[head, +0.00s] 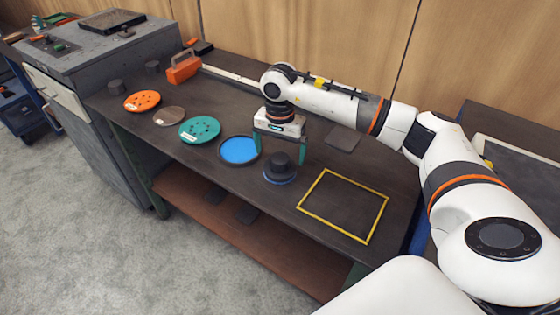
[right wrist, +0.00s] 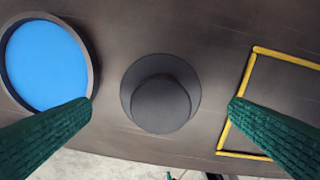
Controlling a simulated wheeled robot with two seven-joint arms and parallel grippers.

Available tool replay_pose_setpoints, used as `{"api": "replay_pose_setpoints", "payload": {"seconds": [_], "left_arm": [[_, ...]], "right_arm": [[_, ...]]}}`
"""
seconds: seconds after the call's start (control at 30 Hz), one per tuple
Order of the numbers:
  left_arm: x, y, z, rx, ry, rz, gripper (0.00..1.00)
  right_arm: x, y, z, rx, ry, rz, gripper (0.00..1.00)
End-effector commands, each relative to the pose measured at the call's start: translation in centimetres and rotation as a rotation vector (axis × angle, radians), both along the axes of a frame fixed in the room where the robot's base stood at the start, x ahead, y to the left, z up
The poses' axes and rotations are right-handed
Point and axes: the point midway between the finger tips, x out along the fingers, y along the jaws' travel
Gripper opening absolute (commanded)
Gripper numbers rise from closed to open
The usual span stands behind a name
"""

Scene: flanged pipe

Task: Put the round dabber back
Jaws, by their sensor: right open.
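The round dabber (head: 279,168), dark grey with a knob on a wider disc, stands upright on the dark bench near its front edge. A thin blue edge shows at its base. In the right wrist view the dabber (right wrist: 161,98) is seen from above, between my spread green fingers. My right gripper (head: 279,152) is open and empty above the dabber, one finger to each side, with no contact visible. A shallow dark-rimmed dish with a blue inside (head: 239,150) sits just left of the dabber; it also shows in the right wrist view (right wrist: 46,62). My left gripper is out of view.
A yellow square outline (head: 343,206) marks bare bench right of the dabber. A flat dark square (head: 342,138) lies behind. A teal disc (head: 199,130), a brownish disc (head: 169,116), an orange disc (head: 142,101) and an orange handled tool (head: 184,68) lie to the left.

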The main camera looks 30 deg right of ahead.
Motion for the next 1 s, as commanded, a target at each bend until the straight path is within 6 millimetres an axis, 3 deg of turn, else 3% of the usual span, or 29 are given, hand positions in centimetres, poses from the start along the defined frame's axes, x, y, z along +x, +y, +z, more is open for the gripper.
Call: {"api": "replay_pose_setpoints", "payload": {"seconds": [0.2,0.4,1.0], "left_arm": [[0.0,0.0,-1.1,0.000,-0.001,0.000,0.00],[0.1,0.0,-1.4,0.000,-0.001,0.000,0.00],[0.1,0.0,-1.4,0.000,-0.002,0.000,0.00]], "right_arm": [[0.1,0.0,4.6,0.000,-0.005,0.000,1.00],[0.0,0.0,7.0,-0.001,-0.002,-0.001,1.00],[0.0,0.0,7.6,0.000,0.000,0.000,1.00]]}}
